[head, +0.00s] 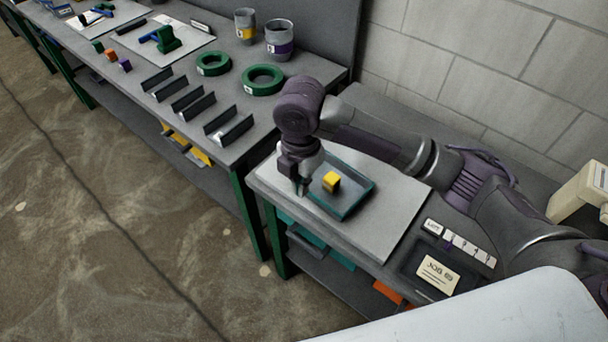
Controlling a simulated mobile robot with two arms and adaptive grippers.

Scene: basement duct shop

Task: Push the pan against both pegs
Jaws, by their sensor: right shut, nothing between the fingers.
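A shallow teal pan (335,205) lies on a light grey board on the near bench. A yellow block (331,181) sits inside the pan. My right gripper (302,190) points down, shut and empty, at the pan's left side. I cannot tell whether its fingertips touch the pan's wall. The arm and gripper hide the pan's far left part. I cannot make out either peg; they may be hidden behind my arm. My left gripper is not in view.
The light grey board (395,218) has free room right of the pan. A dark tray with a label card (437,273) and a row of small tags (460,243) lie nearer. Green rings (262,80), cups (279,38) and dark brackets (228,127) stand on the left bench.

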